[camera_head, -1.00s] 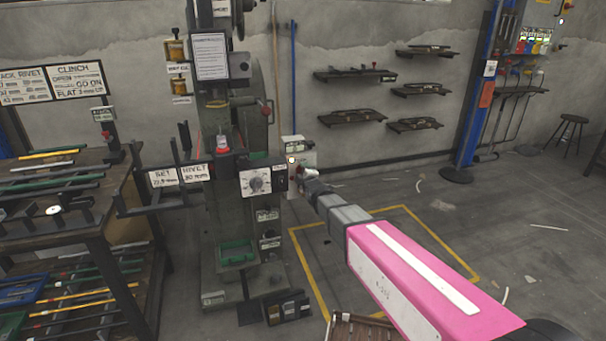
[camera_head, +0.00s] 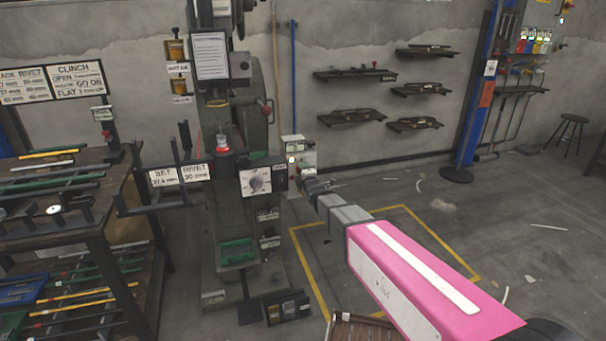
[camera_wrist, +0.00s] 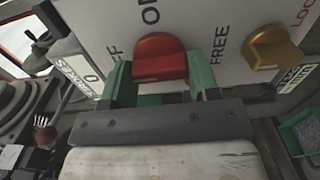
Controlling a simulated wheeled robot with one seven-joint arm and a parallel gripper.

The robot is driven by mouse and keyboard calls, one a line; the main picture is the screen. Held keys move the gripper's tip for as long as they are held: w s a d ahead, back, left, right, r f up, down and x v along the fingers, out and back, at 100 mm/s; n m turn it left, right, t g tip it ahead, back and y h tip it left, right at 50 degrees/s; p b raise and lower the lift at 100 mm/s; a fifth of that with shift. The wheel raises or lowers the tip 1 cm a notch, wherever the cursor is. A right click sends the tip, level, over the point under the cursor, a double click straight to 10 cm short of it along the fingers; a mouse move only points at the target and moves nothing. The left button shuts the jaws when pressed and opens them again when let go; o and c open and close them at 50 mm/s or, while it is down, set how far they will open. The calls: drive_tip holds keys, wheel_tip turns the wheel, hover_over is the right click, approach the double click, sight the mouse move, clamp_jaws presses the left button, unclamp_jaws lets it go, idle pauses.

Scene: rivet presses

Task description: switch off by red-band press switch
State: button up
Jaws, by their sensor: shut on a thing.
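A red switch knob (camera_wrist: 160,58) sits on a pale panel (camera_wrist: 205,20) in the wrist view, with an ON label above it and a partly hidden OFF label to its left. My gripper (camera_wrist: 160,78) has its green fingers on both sides of this knob, shut on it. In the head view my gripper (camera_head: 308,180) is at a pale switch box (camera_head: 302,152) to the right of the press (camera_head: 262,120). The press has a red band (camera_head: 222,148) at its middle. Which label the knob points to I cannot tell for sure.
A yellow knob (camera_wrist: 272,48) with FREE and LOCK labels sits right of the red one, close to my right finger. A dial box (camera_head: 262,180) projects from the press front. A rack of rods (camera_head: 60,195) stands left. Floor at right is mostly clear.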

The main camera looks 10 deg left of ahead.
drive_tip(key=o, duration=0.9)
drive_tip(key=shift+s, duration=0.1)
drive_tip(key=v, duration=1)
drive_tip(key=shift+s+d, duration=0.2)
drive_tip(key=shift+s, duration=0.1)
drive_tip(key=s+d+f+m+g+h, duration=0.1)
drive_tip(key=d+f+m+g+h, duration=0.25)
drive_tip(key=d+f+m, duration=0.6)
drive_tip(key=s+d+f+m+g+h, duration=0.1)
drive_tip(key=d+f+m+g+h, duration=0.25)
drive_tip(key=d, duration=1.15)
drive_tip(key=s+d+m+g+h, duration=0.1)
drive_tip(key=s+d+m+g, duration=0.1)
drive_tip(key=s+d+m, duration=0.1)
drive_tip(key=s+d+f+m+g, duration=0.1)
drive_tip(key=s+d+m+g, duration=0.2)
drive_tip(key=s+d, duration=0.3)
drive_tip(key=s+d+f+m+g+h, duration=0.1)
drive_tip(key=s+d+m+g, duration=0.2)
drive_tip(key=s+d+m, duration=0.1)
drive_tip(key=shift+s+d+f+m+h, duration=0.1)
drive_tip(key=shift+s+d+m+h, duration=0.05)
drive_tip(key=shift+d+m, duration=0.25)
drive_tip(key=shift+s+d+m+h, duration=0.15)
drive_tip(key=shift+d+m, duration=0.15)
drive_tip(key=shift+d, duration=0.25)
